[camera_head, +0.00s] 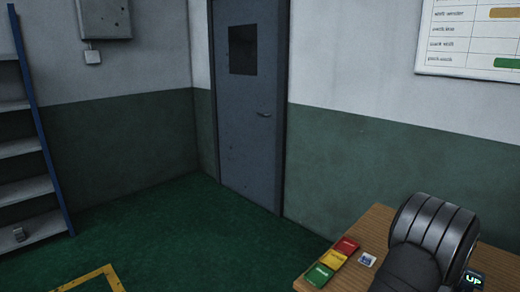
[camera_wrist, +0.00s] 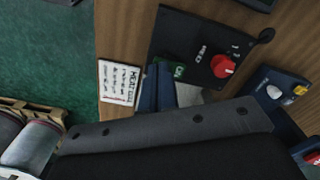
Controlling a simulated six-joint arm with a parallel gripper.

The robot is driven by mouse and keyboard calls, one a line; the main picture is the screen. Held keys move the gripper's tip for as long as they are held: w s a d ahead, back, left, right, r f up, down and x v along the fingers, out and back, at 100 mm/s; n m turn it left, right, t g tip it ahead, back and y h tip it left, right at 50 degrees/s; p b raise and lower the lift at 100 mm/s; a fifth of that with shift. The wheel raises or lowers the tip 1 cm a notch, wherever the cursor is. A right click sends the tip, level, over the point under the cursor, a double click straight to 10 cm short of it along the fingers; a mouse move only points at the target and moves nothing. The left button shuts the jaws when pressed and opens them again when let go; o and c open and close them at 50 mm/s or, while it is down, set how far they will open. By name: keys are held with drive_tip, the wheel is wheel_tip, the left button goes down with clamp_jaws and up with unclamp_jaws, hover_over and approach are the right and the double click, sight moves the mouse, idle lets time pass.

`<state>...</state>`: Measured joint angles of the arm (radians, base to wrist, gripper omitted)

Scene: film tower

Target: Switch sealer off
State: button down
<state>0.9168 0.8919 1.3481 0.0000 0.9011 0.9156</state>
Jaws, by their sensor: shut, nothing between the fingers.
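In the wrist view a black control panel (camera_wrist: 187,50) lies on the wooden surface. It carries a red rotary knob (camera_wrist: 223,66) with small white marks beside it, too small to read. I cannot tell the knob's setting for sure, nor whether this panel is the sealer's. My gripper (camera_wrist: 161,66) appears as dark blue-grey fingers, shut and empty, at the panel's lower left edge. They are left of the red knob and apart from it in the picture. The gripper's broad dark body hides the lower part of this view. The head view does not show the knob or my gripper's fingertips.
A white card (camera_wrist: 119,82) with handwriting lies left of the fingers. A blue box (camera_wrist: 277,88) with white and yellow buttons stands at right. In the head view red (camera_head: 346,246), yellow (camera_head: 334,260) and green (camera_head: 319,275) cards lie on the wooden table (camera_head: 376,222).

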wheel_tip(320, 180, up, 7)
idle(0.8)
wheel_tip(320, 180, down, 7)
idle(0.7)
drive_tip(key=shift+r, duration=0.1)
drive_tip(key=s+r+m+t, duration=0.1)
drive_tip(key=s+r+m, duration=0.1)
drive_tip(key=r, duration=0.9)
drive_tip(key=s+r+m+t, duration=0.2)
drive_tip(key=s+r+m, duration=0.1)
drive_tip(key=r, duration=0.7)
drive_tip(key=shift+s+d+r+m, duration=0.2)
drive_tip(key=shift+s+r+m, duration=0.15)
drive_tip(key=shift+s, duration=0.5)
